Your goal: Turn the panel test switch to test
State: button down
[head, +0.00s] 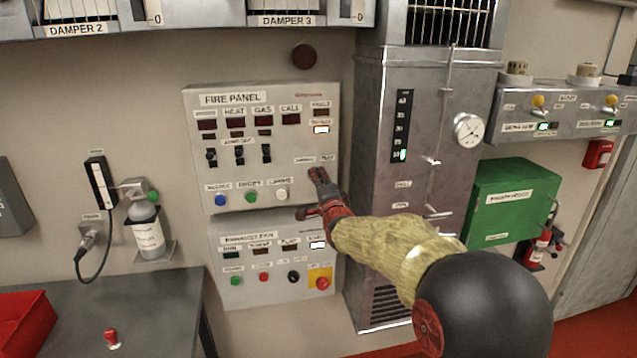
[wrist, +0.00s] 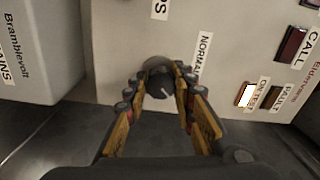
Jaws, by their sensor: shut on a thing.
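The panel test switch is a dark round knob (wrist: 158,84) with a white pointer line, low on the right side of the fire panel (head: 265,95). My gripper (wrist: 160,88) is shut on the knob, with one finger on each side. In the wrist view the pointer slants toward the lower right. The NORMAL label (wrist: 203,55) shows beside the knob; the test label is hidden behind a finger there. In the head view my gripper (head: 318,176) covers the knob, just below the two small labels. The ON TEST lamp (head: 321,128) glows white, also in the wrist view (wrist: 246,95).
An exhaust fan panel (head: 262,243) with buttons sits just below. A metal cabinet (head: 398,110) with a gauge (head: 468,130) stands close on the right. A green box (head: 510,200) hangs beyond it. Blue, green and white buttons lie left of my gripper.

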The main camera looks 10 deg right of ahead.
jog(key=shift+r, duration=0.2)
jog(key=c, duration=1.5)
grip_release()
jog(key=shift+c, duration=0.2)
jog(key=shift+o, duration=0.4)
jog(key=shift+r, duration=0.3)
jog(key=s+f, duration=0.1)
jog(key=s, duration=1.1)
jog(key=shift+f, duration=0.15)
